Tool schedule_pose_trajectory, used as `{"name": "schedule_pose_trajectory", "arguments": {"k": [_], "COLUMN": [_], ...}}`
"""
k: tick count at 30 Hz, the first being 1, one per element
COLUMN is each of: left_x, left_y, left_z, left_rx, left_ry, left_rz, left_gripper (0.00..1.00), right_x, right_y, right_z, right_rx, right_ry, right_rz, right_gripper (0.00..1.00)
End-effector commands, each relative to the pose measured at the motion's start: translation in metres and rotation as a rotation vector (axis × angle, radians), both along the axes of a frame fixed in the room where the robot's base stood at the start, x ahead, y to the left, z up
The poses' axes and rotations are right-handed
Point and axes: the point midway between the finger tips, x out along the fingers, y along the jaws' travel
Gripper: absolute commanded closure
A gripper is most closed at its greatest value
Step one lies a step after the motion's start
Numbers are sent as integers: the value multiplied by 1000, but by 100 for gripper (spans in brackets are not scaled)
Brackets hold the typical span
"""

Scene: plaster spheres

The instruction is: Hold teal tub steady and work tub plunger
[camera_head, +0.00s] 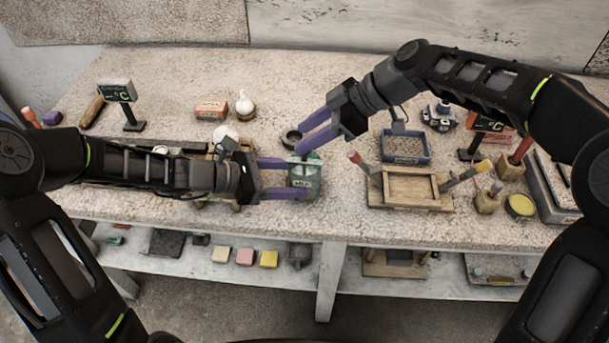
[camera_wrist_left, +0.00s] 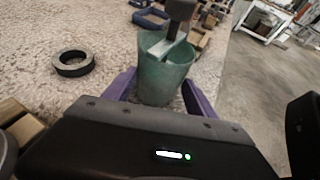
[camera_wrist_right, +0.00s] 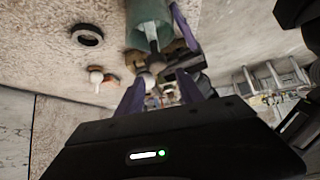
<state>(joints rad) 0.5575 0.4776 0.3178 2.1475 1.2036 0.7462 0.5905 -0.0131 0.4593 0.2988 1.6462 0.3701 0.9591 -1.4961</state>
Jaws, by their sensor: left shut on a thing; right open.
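The teal tub (camera_head: 305,172) stands at the front edge of the bench, between the purple fingers of my left gripper (camera_head: 306,178). The left gripper is shut on it from the side, which the left wrist view also shows on the tub (camera_wrist_left: 163,78). A plunger with a flat grey shaft (camera_wrist_left: 167,42) and a dark knob (camera_wrist_left: 181,9) rises from the tub's mouth. My right gripper (camera_head: 298,140) is open above and behind the tub. In the right wrist view the plunger knob (camera_wrist_right: 157,67) lies near and between the right fingertips; contact cannot be told.
A dark ring (camera_head: 291,138) lies behind the tub. A blue tray (camera_head: 405,159) and a wooden frame (camera_head: 410,203) stand to the right. A white bulb-shaped piece (camera_head: 245,104) and a small box (camera_head: 211,110) are back left. A sign (camera_head: 117,90) stands further left.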

Motion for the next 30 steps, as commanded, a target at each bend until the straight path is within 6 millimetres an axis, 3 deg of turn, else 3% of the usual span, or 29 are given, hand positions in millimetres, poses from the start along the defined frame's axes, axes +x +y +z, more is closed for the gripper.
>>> {"name": "schedule_pose_trajectory", "arguments": {"k": [9, 22, 30], "left_x": [0, 0, 0], "left_y": [0, 0, 0], "left_z": [0, 0, 0], "left_rx": [0, 0, 0], "left_ry": [0, 0, 0], "left_rz": [0, 0, 0], "left_gripper": [76, 76, 76], "right_x": [0, 0, 0], "right_y": [0, 0, 0], "right_z": [-38, -44, -43], "right_rx": [0, 0, 0], "right_ry": [2, 1, 1], "right_rz": [1, 1, 1], "right_gripper": [56, 56, 78]}}
